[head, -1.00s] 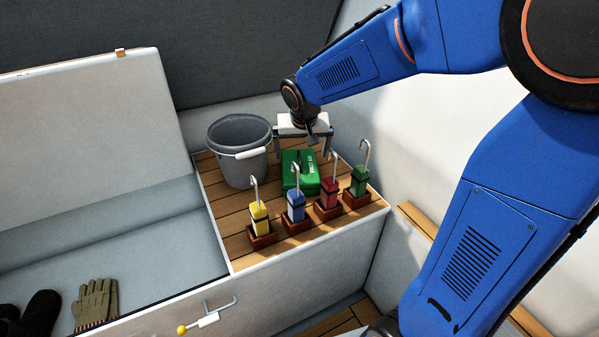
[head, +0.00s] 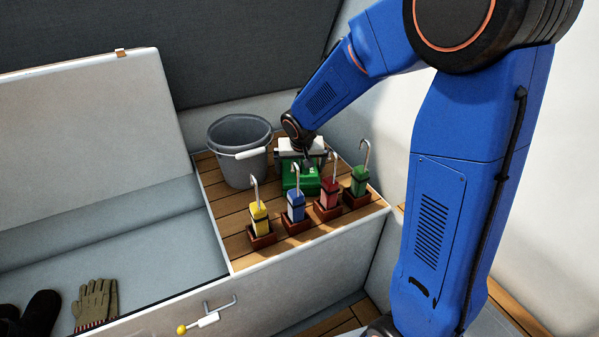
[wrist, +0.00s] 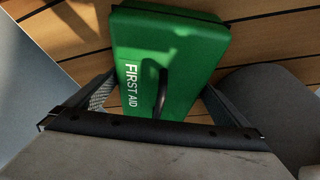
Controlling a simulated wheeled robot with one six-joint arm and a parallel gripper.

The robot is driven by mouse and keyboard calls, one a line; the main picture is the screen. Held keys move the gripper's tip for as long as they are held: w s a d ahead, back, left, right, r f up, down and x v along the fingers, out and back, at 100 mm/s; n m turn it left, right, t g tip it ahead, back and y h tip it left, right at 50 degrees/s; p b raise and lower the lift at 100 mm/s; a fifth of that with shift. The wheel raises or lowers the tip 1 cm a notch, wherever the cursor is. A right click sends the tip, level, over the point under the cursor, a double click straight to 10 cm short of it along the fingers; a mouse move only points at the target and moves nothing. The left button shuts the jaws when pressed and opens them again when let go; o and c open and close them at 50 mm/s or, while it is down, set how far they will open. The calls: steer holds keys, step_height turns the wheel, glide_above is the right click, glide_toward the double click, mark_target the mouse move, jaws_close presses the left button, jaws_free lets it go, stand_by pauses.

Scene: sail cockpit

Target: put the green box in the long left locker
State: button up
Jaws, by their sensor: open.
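The green box (head: 300,180) lies on the slatted wooden deck top, behind the row of coloured handles. In the wrist view the green box (wrist: 168,58) shows "FIRST AID" lettering and a dark handle on its top. My gripper (head: 302,160) is over the far part of the box, partly hiding it. In the wrist view my gripper (wrist: 165,100) is open, with one finger on each side of the box; I cannot tell whether they touch it. The long left locker (head: 110,262) is open, its lid (head: 90,135) raised and leaning back.
A grey bucket (head: 238,150) stands close left of the box. Yellow (head: 259,217), blue (head: 296,205), red (head: 329,193) and green (head: 359,181) hooked handles stand in front. Gloves (head: 95,304) and dark boots (head: 35,315) lie in the locker. A latch (head: 208,318) is on its front.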

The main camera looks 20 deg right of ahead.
steer(key=shift+w+f, duration=0.25)
steer(key=shift+f, duration=0.35)
steer(key=c, duration=1.4)
step_height(320, 180, up, 28)
